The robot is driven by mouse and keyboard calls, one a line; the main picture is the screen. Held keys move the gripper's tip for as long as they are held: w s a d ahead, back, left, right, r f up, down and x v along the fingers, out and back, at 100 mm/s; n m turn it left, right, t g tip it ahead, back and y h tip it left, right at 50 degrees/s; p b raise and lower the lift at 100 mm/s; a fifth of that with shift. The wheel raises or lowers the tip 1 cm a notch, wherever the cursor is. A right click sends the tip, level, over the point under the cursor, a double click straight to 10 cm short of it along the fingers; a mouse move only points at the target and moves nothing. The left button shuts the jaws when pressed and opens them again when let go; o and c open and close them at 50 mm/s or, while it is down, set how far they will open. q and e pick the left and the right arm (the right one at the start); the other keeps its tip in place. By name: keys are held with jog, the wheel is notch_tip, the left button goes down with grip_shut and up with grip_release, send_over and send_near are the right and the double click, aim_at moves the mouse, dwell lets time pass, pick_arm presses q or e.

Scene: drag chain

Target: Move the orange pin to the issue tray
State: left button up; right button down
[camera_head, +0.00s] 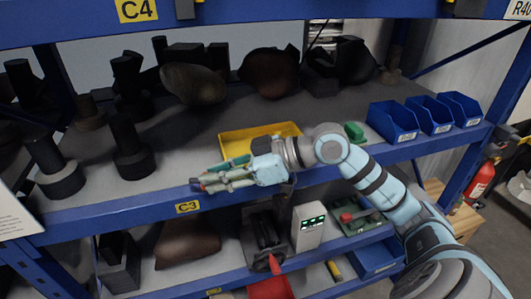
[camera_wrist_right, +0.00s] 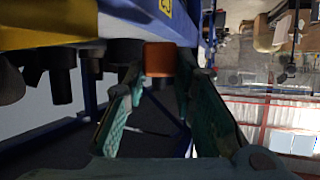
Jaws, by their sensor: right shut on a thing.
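The orange pin (camera_wrist_right: 160,58) shows as a short orange cylinder end between the fingertips of my right gripper (camera_wrist_right: 162,80) in the wrist view. My right gripper (camera_head: 205,182) is shut on it. My left gripper is not in view.
Dark round parts (camera_head: 130,150) stand on the shelf at left. Blue bins (camera_head: 392,122) stand at right, and a small green object (camera_head: 355,132) lies near my wrist. The blue shelf edge (camera_head: 120,210) runs below the gripper. A white box (camera_head: 308,226) stands on the shelf below.

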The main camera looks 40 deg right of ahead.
jog(key=w+d+r+m+t+h, duration=0.1)
jog(key=w+d, duration=0.1)
jog(key=w+d+r+m+t+h, duration=0.1)
jog(key=d+m+h, duration=0.1)
jog(key=d, duration=0.1)
jog(key=w+d+r+m+t+h, duration=0.1)
jog(key=w+d+r+m, duration=0.1)
jog(key=d, duration=0.1)
jog(key=shift+w+d+h+b, duration=0.1)
jog(key=shift+w+h+b, duration=0.2)
jog(key=shift+b, duration=0.1)
jog(key=w+d+r+m+t+h, duration=0.25)
jog(key=d+m+h, duration=0.2)
jog(key=d, duration=0.25)
jog(key=shift+g, duration=0.55)
jog(key=f+b, duration=0.1)
jog(key=f, duration=0.2)
jog(key=f+b, duration=0.1)
jog(key=f, duration=0.2)
jog(key=s+f+b, duration=0.1)
jog(key=f, duration=0.2)
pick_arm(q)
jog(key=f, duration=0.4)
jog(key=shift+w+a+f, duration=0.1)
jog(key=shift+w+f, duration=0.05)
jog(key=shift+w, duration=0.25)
pick_arm(e)
jog(key=shift+r, duration=0.1)
jog(key=shift+a, duration=0.1)
